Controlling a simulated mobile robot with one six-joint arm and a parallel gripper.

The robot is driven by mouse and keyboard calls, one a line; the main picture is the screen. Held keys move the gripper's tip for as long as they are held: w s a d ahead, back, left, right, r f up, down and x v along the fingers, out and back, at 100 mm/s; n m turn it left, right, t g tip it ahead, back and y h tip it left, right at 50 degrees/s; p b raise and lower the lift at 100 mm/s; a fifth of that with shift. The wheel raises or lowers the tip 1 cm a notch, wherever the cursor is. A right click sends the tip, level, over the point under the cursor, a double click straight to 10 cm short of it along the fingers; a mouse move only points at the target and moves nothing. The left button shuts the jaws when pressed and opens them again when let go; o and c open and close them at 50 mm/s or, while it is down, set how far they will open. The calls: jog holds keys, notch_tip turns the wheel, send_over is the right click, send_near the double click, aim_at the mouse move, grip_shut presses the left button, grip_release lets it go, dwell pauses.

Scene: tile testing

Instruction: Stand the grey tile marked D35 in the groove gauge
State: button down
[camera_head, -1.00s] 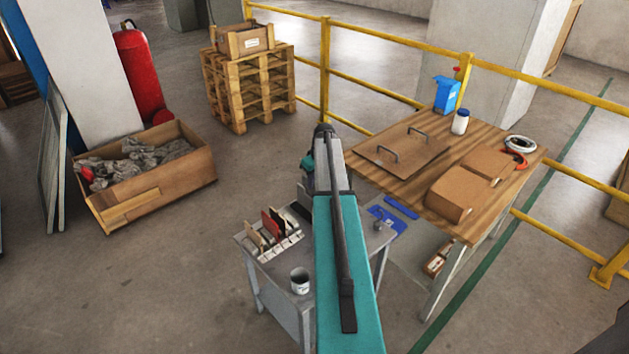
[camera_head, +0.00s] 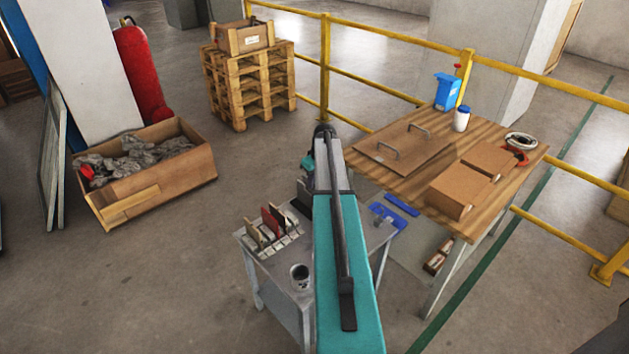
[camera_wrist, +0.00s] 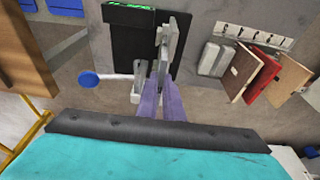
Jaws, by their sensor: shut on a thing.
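My gripper (camera_wrist: 164,78) is shut on a thin grey tile (camera_wrist: 168,42), seen nearly edge-on in the wrist view. I cannot read its marking. The tile is over or beside a black piece (camera_wrist: 133,50) with a green strip at its far end, which appears to be the groove gauge. The overlap hides whether the tile is in a groove or touching. A pale grey block sits close left of the fingertips. In the head view my arm hides the gripper's tips and most of the gauge.
A pale slotted rack (camera_wrist: 252,36) on the small grey table (camera_head: 284,285) holds several tiles, including a red one (camera_wrist: 260,80). A cup (camera_head: 300,278) stands near the table's front. A blue tool (camera_head: 386,216) lies to the right. The wooden workbench (camera_head: 390,178) stands behind right.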

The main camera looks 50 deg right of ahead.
jog(key=shift+b+x, duration=0.35)
jog(key=shift+x, duration=0.45)
jog(key=shift+s, duration=0.2)
jog(key=c, duration=1.8)
grip_release()
jog(key=shift+r, duration=0.15)
jog(key=shift+b+v, duration=1.15)
jog(key=shift+v, duration=5.6)
